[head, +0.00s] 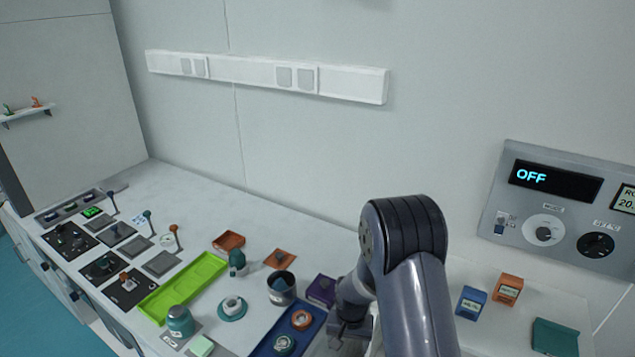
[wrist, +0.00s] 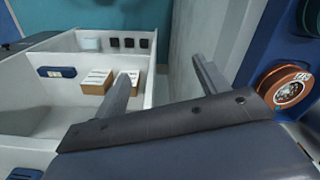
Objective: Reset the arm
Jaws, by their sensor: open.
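My arm (head: 405,250) rises in the lower middle of the head view, bent at the elbow, with its wrist reaching down beside the blue tray (head: 258,346). My gripper (wrist: 163,74) shows in the wrist view with its two fingers apart and nothing between them. The fingers point past a pale wall, with an open drawer (wrist: 60,112) to the left and the blue tray (wrist: 250,42) to the right.
A purple box (head: 321,291) and a dark cup (head: 281,288) stand close to my wrist. The drawer holds small brown boxes (wrist: 97,82). Blue and orange boxes (head: 508,289) stand right of my arm. A green tray (head: 185,288) lies left.

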